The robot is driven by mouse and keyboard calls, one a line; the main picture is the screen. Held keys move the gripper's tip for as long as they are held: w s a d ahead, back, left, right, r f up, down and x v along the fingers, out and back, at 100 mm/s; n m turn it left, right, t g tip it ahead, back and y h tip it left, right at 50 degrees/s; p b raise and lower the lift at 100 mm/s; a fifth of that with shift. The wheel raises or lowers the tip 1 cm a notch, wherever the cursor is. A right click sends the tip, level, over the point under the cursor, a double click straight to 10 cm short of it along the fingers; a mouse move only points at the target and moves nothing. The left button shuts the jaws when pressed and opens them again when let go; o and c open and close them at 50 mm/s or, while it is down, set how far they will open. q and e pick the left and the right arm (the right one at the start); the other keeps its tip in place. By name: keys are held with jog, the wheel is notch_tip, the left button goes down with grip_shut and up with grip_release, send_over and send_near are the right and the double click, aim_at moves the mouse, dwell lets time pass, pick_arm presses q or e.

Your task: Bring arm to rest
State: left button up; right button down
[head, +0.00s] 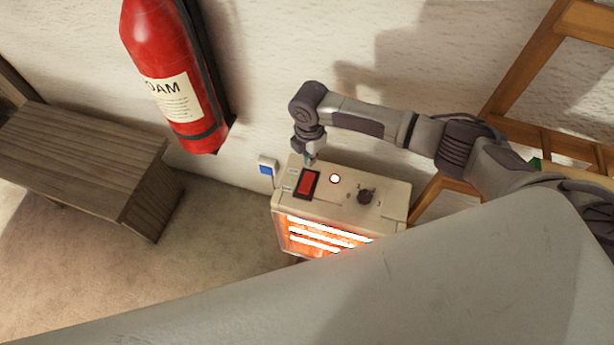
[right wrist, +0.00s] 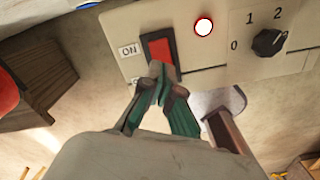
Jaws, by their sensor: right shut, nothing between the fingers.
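My right arm comes in from the right in the head view. Its gripper (head: 309,158) points down at the top of a beige heater (head: 340,212), close to the red rocker switch (head: 307,184). In the right wrist view the gripper (right wrist: 157,75) is shut and empty, its green-sided fingers together at the lower edge of the red switch (right wrist: 160,55). I cannot tell whether the tips touch it. A round lamp (right wrist: 203,27) beside the switch is lit white with a red rim. The heater's bars glow orange. My left gripper is not in view.
A red fire extinguisher (head: 168,75) hangs on the wall at upper left. A wooden cabinet (head: 90,160) stands at the left. A wooden ladder-like frame (head: 530,80) leans at the right. A dark dial (head: 367,196) sits on the heater top. Carpet lies clear between cabinet and heater.

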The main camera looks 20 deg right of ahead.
dwell(0.4)
jog(key=s+a+r+m+t+y, duration=0.1)
jog(key=s+a+m+y, duration=0.45)
jog(key=s+a, duration=0.7)
jog(key=s+d+r+m+t+h, duration=0.1)
jog(key=s+d+r+m+h, duration=0.2)
jog(key=s+d+m, duration=0.45)
jog(key=s+d+r+m+t+h, duration=0.25)
jog(key=s+d+m, duration=0.25)
jog(key=d+m, duration=0.4)
notch_tip(320, 180, down, 27)
jog(key=s+d+n+g, duration=0.1)
jog(key=s+d+g, duration=0.1)
jog(key=s+d+f+g, duration=0.1)
jog(key=s+d+f, duration=0.1)
jog(key=s+f, duration=1.3)
jog(key=shift+s+d, duration=0.3)
jog(key=shift+s, duration=0.4)
